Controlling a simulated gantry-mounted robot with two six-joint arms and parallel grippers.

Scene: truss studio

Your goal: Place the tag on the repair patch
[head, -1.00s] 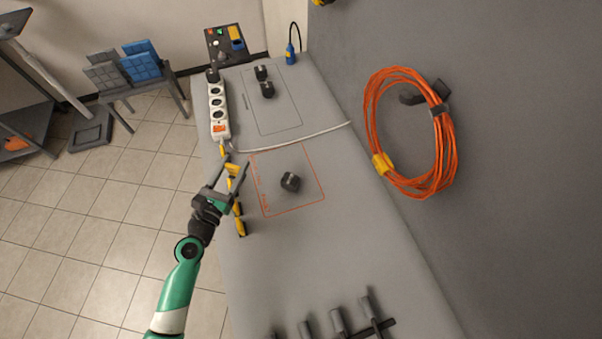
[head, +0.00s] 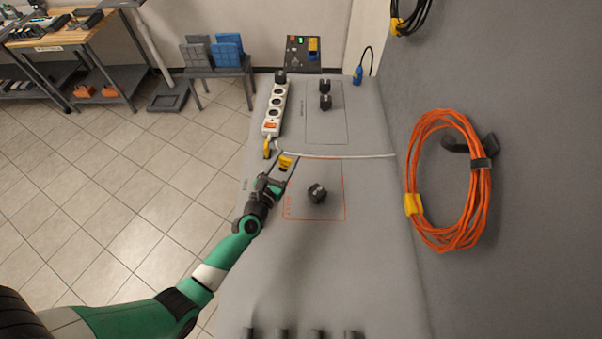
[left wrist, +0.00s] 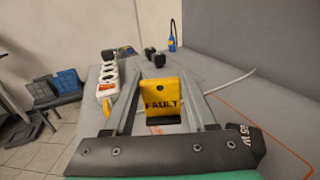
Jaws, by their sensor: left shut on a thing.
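A yellow tag (head: 286,161) marked FAULT, with a dark foot, is held between the fingers of my left gripper (head: 283,168). In the left wrist view the tag (left wrist: 161,97) stands upright between the fingers with its lettering facing the camera. The repair patch (head: 328,172) is an orange-outlined rectangle on the grey bench. The tag appears over its far left corner; its height above the bench is hard to tell. A dark cylindrical part (head: 317,194) sits inside the outline. My right gripper is not in view.
A white power strip (head: 275,110) and another yellow item (head: 267,148) lie along the bench's left edge. A white cable (head: 350,156) crosses behind the patch. A coiled orange cable (head: 420,150) hangs on the right panel.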

